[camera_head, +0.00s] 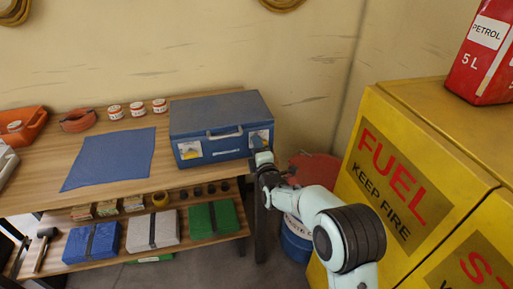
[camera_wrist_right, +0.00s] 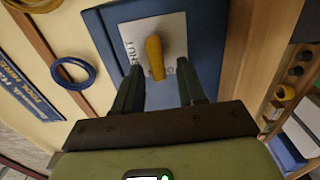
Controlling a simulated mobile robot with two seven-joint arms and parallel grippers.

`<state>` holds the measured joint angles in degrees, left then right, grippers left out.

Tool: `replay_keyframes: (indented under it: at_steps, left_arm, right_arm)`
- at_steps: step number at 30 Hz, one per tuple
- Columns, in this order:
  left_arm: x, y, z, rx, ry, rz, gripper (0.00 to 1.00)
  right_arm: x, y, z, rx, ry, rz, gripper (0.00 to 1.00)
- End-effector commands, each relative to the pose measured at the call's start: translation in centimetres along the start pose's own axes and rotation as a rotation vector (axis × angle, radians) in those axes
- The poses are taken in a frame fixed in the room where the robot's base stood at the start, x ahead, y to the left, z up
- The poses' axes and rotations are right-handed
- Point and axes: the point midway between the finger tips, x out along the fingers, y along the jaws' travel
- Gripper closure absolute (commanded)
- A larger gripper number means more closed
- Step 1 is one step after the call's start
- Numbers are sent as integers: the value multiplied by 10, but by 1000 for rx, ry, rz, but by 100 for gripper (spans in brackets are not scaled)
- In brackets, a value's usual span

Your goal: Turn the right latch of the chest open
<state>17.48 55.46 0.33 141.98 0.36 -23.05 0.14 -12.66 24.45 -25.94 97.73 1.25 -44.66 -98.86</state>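The blue chest (camera_head: 215,115) stands shut at the right end of the wooden workbench. Its front has a grey carry handle, a left latch plate (camera_head: 190,150) and a right latch plate (camera_head: 254,136). My right gripper (camera_head: 262,156) is in front of the right latch plate and partly covers it. In the right wrist view, the yellow right latch (camera_wrist_right: 154,57) sits on its white lettered plate (camera_wrist_right: 130,36). My right gripper (camera_wrist_right: 160,68) is open there, one finger on either side of the latch, with visible gaps. Contact is not visible. My left gripper is not in view.
A yellow fuel cabinet (camera_head: 400,185) stands close to the right of my right arm, with a red petrol can (camera_head: 483,60) on top. A blue cloth (camera_head: 110,158) lies left of the chest. A red-lidded blue drum (camera_head: 296,240) stands beside the bench.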

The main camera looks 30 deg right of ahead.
Motion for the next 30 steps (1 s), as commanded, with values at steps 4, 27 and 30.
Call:
replay_keyframes:
  at_steps: [4,27,30]
  left_arm:
    - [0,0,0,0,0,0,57]
    - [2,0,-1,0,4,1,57]
    - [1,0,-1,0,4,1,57]
  right_arm:
    - [0,0,0,1,1,0,60]
    - [-114,0,0,3,0,-1,60]
    - [-125,0,0,3,0,0,60]
